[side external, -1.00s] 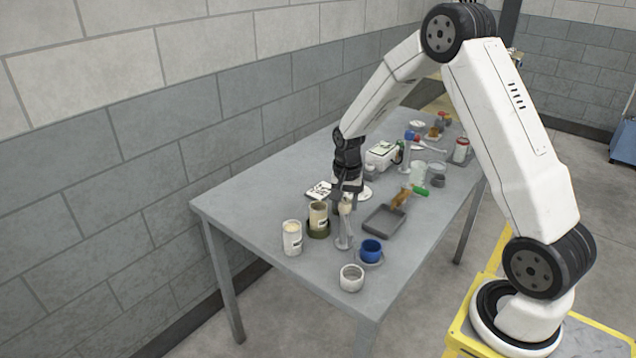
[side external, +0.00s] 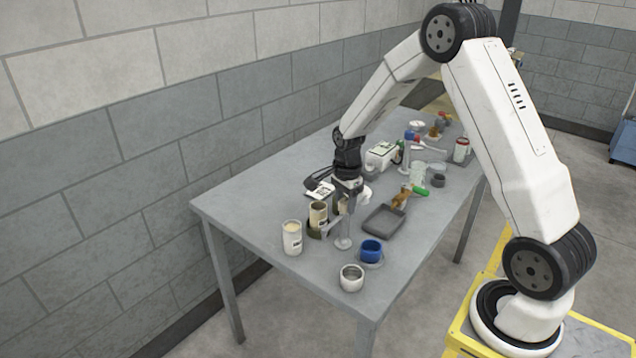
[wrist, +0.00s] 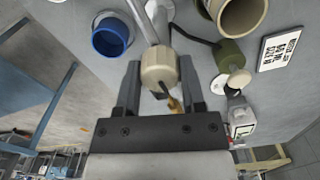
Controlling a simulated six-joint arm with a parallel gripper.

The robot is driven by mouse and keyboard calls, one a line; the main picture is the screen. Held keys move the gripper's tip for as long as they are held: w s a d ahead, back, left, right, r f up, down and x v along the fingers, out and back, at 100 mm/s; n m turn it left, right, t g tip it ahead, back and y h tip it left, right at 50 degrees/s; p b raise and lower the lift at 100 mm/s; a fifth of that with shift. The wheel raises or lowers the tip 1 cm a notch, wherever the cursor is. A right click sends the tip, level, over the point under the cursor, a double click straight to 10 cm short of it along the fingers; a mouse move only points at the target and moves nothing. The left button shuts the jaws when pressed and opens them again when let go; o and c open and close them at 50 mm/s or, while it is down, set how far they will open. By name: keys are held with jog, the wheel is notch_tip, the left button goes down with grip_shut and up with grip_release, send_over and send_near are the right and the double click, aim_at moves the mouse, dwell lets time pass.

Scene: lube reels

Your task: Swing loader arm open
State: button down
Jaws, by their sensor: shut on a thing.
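My gripper (wrist: 160,95) is shut on a beige knob (wrist: 160,68), with one dark finger on each side of it. The knob sits at the end of a grey metal bar (wrist: 144,20), which I take for the loader arm. In the side view my gripper (side external: 346,205) points down above the near part of the table, close to a grey post (side external: 343,242) on a round foot. The knob is mostly hidden there by the fingers. A grey bar (side external: 333,224) reaches left from the post toward a beige can (side external: 318,214) in a dark green holder.
A white can (side external: 292,238), a blue cup (side external: 371,250) and a white cup (side external: 352,278) stand close by at the near end. A grey tray (side external: 384,220) lies right of the post. A printed card (wrist: 281,50) lies beyond the can. Several items crowd the far table.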

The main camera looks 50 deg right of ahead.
aim_at(345, 201)
dwell(0.4)
jog(key=shift+c, duration=1)
grip_release()
jog(key=shift+r, duration=0.15)
jog(key=shift+r, duration=3.8)
jog(key=shift+a, duration=0.1)
